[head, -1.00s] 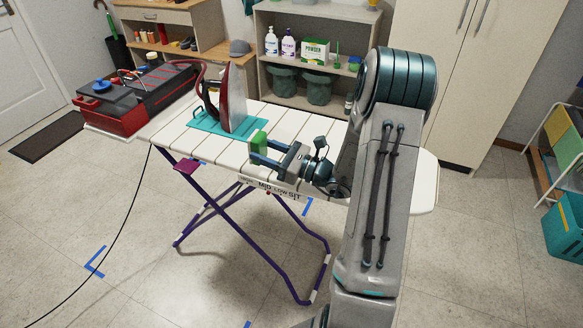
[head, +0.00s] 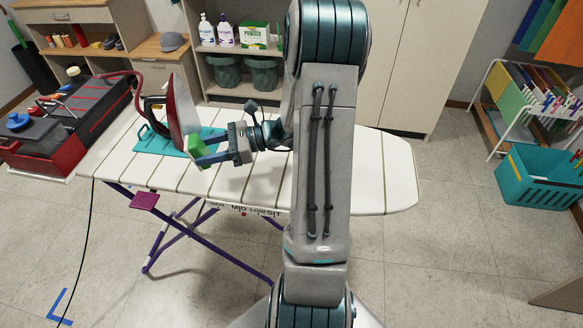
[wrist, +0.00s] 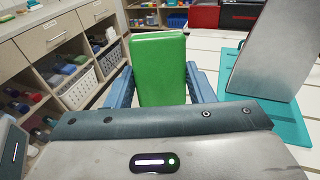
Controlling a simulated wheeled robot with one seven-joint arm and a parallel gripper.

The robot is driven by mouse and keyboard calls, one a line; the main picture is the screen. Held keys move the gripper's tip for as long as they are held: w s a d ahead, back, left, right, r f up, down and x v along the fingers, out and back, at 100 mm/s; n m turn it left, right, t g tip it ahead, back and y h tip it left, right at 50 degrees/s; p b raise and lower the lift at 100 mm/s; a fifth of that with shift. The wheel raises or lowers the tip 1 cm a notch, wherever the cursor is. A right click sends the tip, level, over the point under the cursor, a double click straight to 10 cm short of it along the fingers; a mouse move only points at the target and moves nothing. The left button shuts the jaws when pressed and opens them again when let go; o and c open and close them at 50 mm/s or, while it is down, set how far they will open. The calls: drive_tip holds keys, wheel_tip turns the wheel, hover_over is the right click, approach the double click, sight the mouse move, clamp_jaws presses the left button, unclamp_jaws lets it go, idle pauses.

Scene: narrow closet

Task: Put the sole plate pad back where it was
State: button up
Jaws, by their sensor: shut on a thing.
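A green pad (head: 194,147), which I take to be the sole plate pad, is held between the fingers of my gripper (head: 205,158). It also shows in the wrist view (wrist: 158,68), upright between the two blue fingers. My gripper is shut on it above the white slatted ironing board (head: 352,165). A red and grey iron (head: 181,105) stands upright on a teal mat (head: 160,142) on the board, just behind and left of the pad. In the wrist view the iron's grey sole plate (wrist: 270,50) is to the right of the pad, apart from it.
A red and black toolbox (head: 62,125) is left of the board. Behind are a shelf with bottles and a powder box (head: 254,36) and a tall cabinet (head: 390,60). A teal basket (head: 540,180) stands at the right. The board's right half looks clear.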

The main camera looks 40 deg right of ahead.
drive_tip(key=s+d+r+n+g+h+p, duration=0.25)
drive_tip(key=s+d+n+g+h, duration=0.35)
drive_tip(key=s+d, duration=0.5)
drive_tip(key=s+d+r+n+g+h+p, duration=0.1)
drive_tip(key=s+d+n+g+h+p, duration=0.2)
drive_tip(key=s+d+n+h, duration=0.65)
drive_tip(key=w+a+f, duration=0.1)
drive_tip(key=w+f, duration=0.1)
drive_tip(key=w, duration=0.1)
drive_tip(key=w+a+f+m+y+p, duration=0.1)
drive_tip(key=w+f, duration=0.1)
drive_tip(key=w, duration=0.1)
drive_tip(key=w+a+f+y, duration=0.1)
drive_tip(key=w+f, duration=0.1)
drive_tip(key=w, duration=0.1)
drive_tip(key=shift+w+f+m, duration=0.15)
drive_tip(key=shift+f+m, duration=0.1)
drive_tip(key=shift+f, duration=0.05)
drive_tip(key=shift+f+p, duration=0.4)
drive_tip(key=shift+f, duration=1.65)
drive_tip(key=shift+f, duration=0.1)
drive_tip(key=o, duration=0.9)
drive_tip(key=shift+a, duration=0.1)
